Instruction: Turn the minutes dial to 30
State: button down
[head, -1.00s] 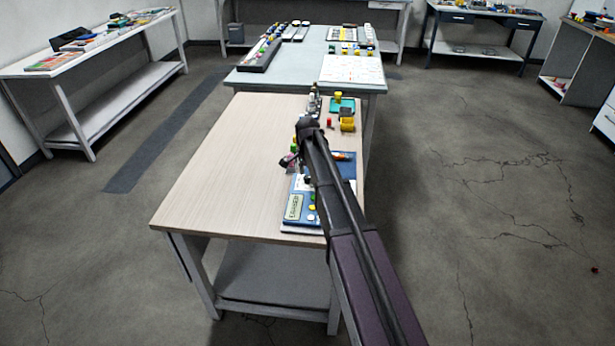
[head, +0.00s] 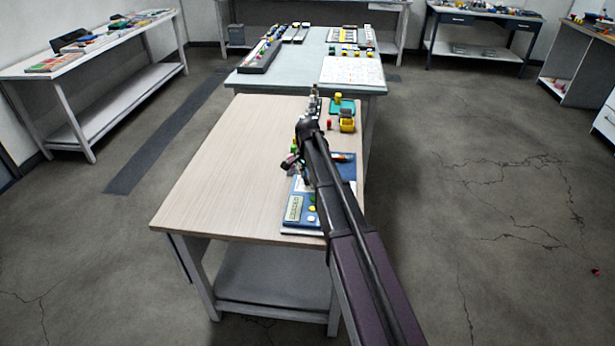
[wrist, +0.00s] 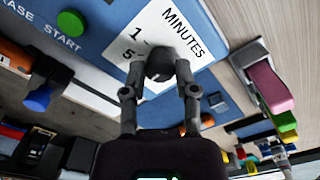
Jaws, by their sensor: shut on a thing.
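The minutes dial (wrist: 160,63) is a dark round knob on a white label printed "MINUTES", on a blue panel (wrist: 100,20). Part of a printed number with a 1 and a 5 shows beside the knob; the other marks are hidden. My gripper (wrist: 161,78) is shut on the dial, one finger on each side. In the head view, the blue panel (head: 312,219) with its small display (head: 294,207) lies at the front right of the wooden table. My arm hides the dial there, and the display is too small to read.
A green button (wrist: 70,23) by the word START is on the panel. A pink block (wrist: 268,88) lies beside the panel. A yellow item (head: 347,121) and a green tray (head: 342,105) stand farther back. The left of the wooden table (head: 225,170) is clear.

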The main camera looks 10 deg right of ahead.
jog(key=n, duration=0.3)
jog(key=shift+n, duration=2.3)
jog(key=shift+c, duration=1.9)
grip_release()
jog(key=shift+m, duration=0.4)
